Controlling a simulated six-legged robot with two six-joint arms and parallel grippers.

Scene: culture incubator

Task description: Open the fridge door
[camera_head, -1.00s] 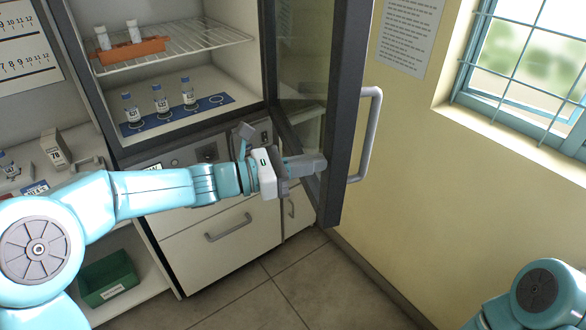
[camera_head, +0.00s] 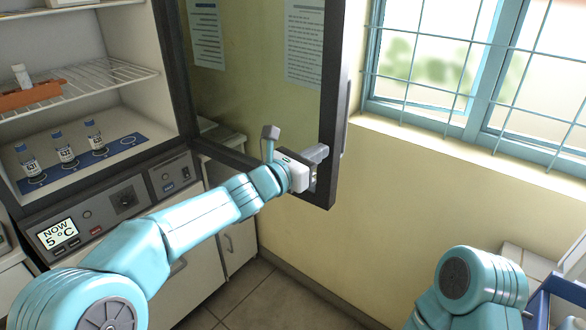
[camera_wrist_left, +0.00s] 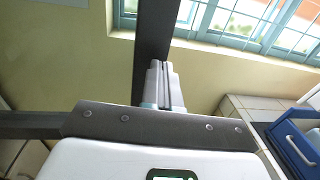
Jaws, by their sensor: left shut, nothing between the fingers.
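The fridge door (camera_head: 333,110) stands wide open on the right of the fridge, a glass panel in a dark frame. Its handle (camera_head: 346,110) shows edge-on along the outer side. My left gripper (camera_head: 318,153) is shut and empty at the inner side of the door frame, near its lower free corner; I cannot tell whether it touches. In the left wrist view the closed fingers (camera_wrist_left: 160,82) lie in front of the dark door frame (camera_wrist_left: 155,35). My right arm (camera_head: 475,285) shows at the lower right; its gripper is out of view.
The open fridge holds several vials (camera_head: 64,148) on a blue mat (camera_head: 118,147) and an orange rack (camera_head: 30,95) on a wire shelf (camera_head: 110,74). A control panel (camera_head: 125,200) sits below. A yellow wall (camera_head: 400,180) with a barred window is right of the door. A blue drawer unit (camera_head: 560,300) stands lower right.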

